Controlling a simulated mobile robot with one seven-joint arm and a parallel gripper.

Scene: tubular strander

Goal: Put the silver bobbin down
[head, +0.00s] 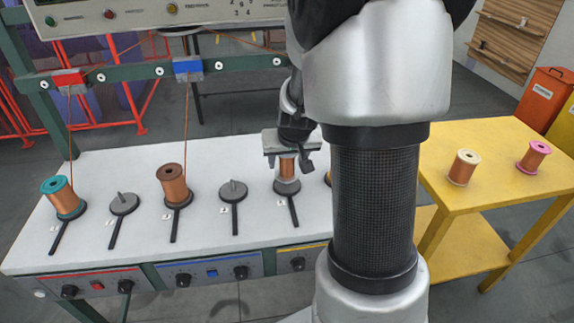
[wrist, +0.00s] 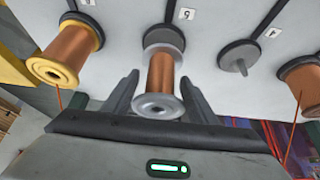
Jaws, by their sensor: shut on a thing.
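The silver bobbin (head: 287,168), wound with copper wire, is upright between the fingers of my gripper (head: 288,158). In the wrist view the silver bobbin (wrist: 160,78) has one finger of my gripper (wrist: 158,100) on each side. Its lower silver flange is right at the dark round holder marked 5 (wrist: 163,33), lined up with it. I cannot tell whether the flange rests fully on the holder. The holder's spindle is hidden by the bobbin.
A yellow bobbin (wrist: 68,52) stands on the neighbouring holder. Holder 4 (head: 233,190) and another holder (head: 124,203) are empty. A brown bobbin (head: 173,185) and a teal bobbin (head: 63,197) stand further left. A yellow table (head: 500,195) at right bears cream and pink bobbins.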

